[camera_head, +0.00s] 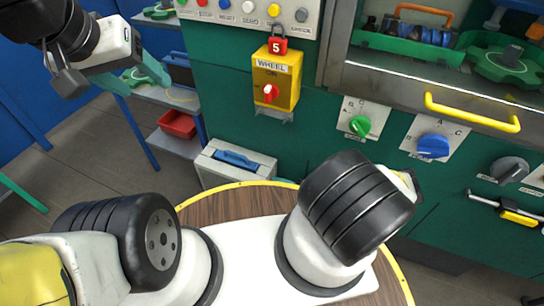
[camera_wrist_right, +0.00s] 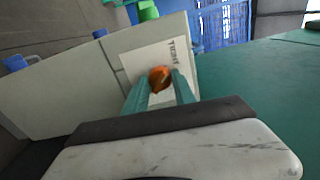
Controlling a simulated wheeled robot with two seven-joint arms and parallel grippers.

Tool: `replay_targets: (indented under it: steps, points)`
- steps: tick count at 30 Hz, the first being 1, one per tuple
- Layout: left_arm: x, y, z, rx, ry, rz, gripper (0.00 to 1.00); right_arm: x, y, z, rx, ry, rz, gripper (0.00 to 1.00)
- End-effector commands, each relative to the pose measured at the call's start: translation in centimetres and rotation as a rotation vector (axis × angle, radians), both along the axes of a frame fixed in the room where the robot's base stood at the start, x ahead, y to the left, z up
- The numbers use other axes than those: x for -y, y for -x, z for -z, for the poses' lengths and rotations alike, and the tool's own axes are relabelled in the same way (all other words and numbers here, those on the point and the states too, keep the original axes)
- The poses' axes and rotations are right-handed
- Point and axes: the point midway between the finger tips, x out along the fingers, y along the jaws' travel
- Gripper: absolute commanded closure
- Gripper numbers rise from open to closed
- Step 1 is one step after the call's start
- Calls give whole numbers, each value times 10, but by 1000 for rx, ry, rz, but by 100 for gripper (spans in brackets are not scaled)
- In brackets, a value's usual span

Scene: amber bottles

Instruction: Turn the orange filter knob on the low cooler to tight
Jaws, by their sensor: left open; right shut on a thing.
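The orange filter knob (camera_wrist_right: 160,78) is on a pale label plate (camera_wrist_right: 142,60) on the low cooler (camera_wrist_right: 50,100) in the right wrist view. My right gripper (camera_wrist_right: 161,82) is shut on the knob, with one teal finger on each side. The grey low cooler (camera_head: 208,164) with a blue handle also shows in the head view, partly behind the round table. Its knob and my right gripper are hidden there. My left gripper (camera_head: 148,87) is open and empty at upper left.
A green machine panel (camera_head: 225,100) stands behind, with a yellow wheel box (camera_head: 277,80), green knob (camera_head: 360,126), blue knob (camera_head: 432,146) and yellow handle (camera_head: 472,113). A red bin (camera_head: 178,124) sits on a shelf at left. Open floor lies at left.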

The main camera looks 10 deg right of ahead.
Motion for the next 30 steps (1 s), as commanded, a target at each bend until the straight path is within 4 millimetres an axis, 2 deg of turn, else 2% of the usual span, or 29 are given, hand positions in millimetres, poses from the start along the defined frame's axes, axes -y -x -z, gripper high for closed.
replay_targets:
  steps: [20,21,24,30]
  points:
    - [0,0,0,0,0,0,39,0,1,1,54,40,-1,100]
    - [0,0,0,0,0,0,39,0,1,1,54,40,-1,66]
    - [0,0,0,0,0,0,39,0,1,1,54,39,-1,47]
    - [0,0,0,0,0,0,39,0,0,0,54,38,-1,47]
